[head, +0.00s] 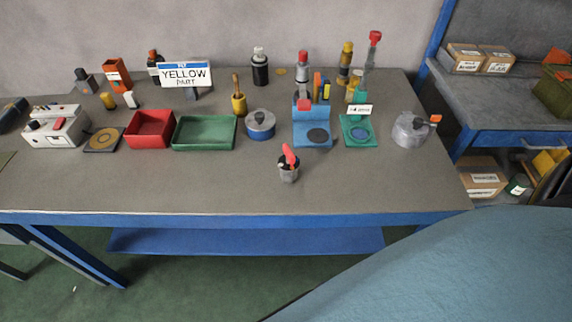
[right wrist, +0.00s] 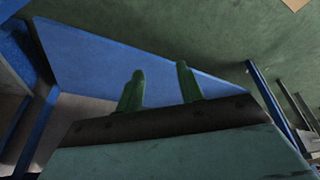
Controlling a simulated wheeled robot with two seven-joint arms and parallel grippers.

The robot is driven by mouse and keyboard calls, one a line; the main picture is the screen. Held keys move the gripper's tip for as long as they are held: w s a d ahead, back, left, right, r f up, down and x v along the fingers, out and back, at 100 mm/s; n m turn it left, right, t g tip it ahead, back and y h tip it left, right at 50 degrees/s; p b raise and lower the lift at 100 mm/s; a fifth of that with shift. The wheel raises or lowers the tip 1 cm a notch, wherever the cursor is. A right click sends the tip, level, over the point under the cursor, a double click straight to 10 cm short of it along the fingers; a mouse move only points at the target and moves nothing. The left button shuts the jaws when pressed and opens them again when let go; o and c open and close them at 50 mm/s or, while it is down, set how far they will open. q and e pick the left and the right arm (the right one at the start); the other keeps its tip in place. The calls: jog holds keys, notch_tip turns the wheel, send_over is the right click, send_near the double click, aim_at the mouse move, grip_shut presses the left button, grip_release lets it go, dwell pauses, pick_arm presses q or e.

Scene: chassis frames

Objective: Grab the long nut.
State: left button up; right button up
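I cannot make out for certain which piece on the workbench (head: 240,190) is the long nut. A small yellow piece (head: 108,101) and a small pale piece (head: 130,100) stand at the back left, too small to identify. My right gripper (right wrist: 160,82) shows in the right wrist view with its two green fingers apart and nothing between them. It is over the floor and a blue panel, away from the tabletop pieces. My left gripper is in neither view.
A red tray (head: 150,128) and a green tray (head: 205,132) stand left of centre. A blue fixture (head: 313,130), a teal fixture (head: 358,131) and a grey round pot (head: 409,130) stand at right. A small dark container (head: 289,172) is nearer the front. The front strip is mostly clear.

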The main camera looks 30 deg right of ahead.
aim_at(286, 149)
jog(key=w+d+r+m+t+h+p, duration=0.1)
jog(key=w+r+t, duration=0.3)
jog(key=r, duration=0.8)
jog(key=w+d+r+m+t+p, duration=0.1)
jog(key=w+d+r+t, duration=0.1)
jog(key=w+r, duration=0.75)
jog(key=w+d+r+m+t+h+p, duration=0.1)
jog(key=w+r+t+p, duration=0.15)
jog(key=r, duration=1.25)
jog(key=shift+t, duration=0.45)
jog(key=x, duration=0.4)
jog(key=b+x, duration=0.1)
jog(key=x, duration=0.2)
jog(key=shift+w+r, duration=0.2)
jog(key=shift+r, duration=0.15)
jog(key=shift+x, duration=3.25)
jog(key=shift+s, duration=0.1)
grip_shut()
